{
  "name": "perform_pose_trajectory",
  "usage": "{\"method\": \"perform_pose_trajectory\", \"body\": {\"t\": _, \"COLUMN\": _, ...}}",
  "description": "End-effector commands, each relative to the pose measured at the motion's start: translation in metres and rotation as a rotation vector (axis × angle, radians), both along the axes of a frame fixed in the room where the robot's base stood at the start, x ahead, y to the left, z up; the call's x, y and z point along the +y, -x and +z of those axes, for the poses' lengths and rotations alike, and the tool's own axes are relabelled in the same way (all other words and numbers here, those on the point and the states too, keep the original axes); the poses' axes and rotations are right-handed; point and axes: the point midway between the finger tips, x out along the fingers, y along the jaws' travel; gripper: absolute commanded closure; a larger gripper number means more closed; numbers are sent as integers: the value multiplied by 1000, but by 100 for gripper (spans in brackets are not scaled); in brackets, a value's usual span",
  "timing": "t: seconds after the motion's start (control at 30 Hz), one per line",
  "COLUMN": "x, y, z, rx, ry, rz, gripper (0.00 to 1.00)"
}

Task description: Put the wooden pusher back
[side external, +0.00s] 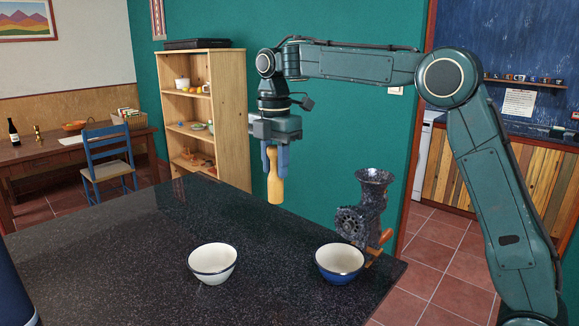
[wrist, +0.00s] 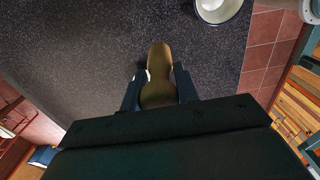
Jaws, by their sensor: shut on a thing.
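The wooden pusher (side external: 275,188) is a pale, turned piece with a rounded, wider lower end. My gripper (side external: 277,165) is shut on its upper part and holds it roughly upright, in the air above the dark counter. In the wrist view the pusher (wrist: 159,60) shows between the two blue fingers (wrist: 158,85). A dark speckled meat grinder (side external: 368,200) with a flared top hopper and a wooden crank handle stands at the counter's right end. The pusher is to the left of the grinder in the side view, apart from it.
A white bowl (side external: 213,271) and a blue bowl (side external: 340,271) stand on the dark speckled counter (side external: 120,250). The bowls look empty. The counter's left part is clear. A wooden shelf (side external: 228,120), a blue chair (side external: 106,150) and a desk stand behind.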

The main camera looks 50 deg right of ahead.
Motion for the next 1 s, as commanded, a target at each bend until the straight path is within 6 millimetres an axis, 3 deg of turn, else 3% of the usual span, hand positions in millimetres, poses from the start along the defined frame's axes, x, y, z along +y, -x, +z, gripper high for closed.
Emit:
{"method": "perform_pose_trajectory", "body": {"t": 0.6, "x": 0, "y": 1, "z": -108, "rx": 3, "ry": 0, "rz": 0, "gripper": 97}}
{"method": "perform_pose_trajectory", "body": {"t": 1.0, "x": 0, "y": 0, "z": -121, "rx": 2, "ry": 0, "rz": 0, "gripper": 97}}
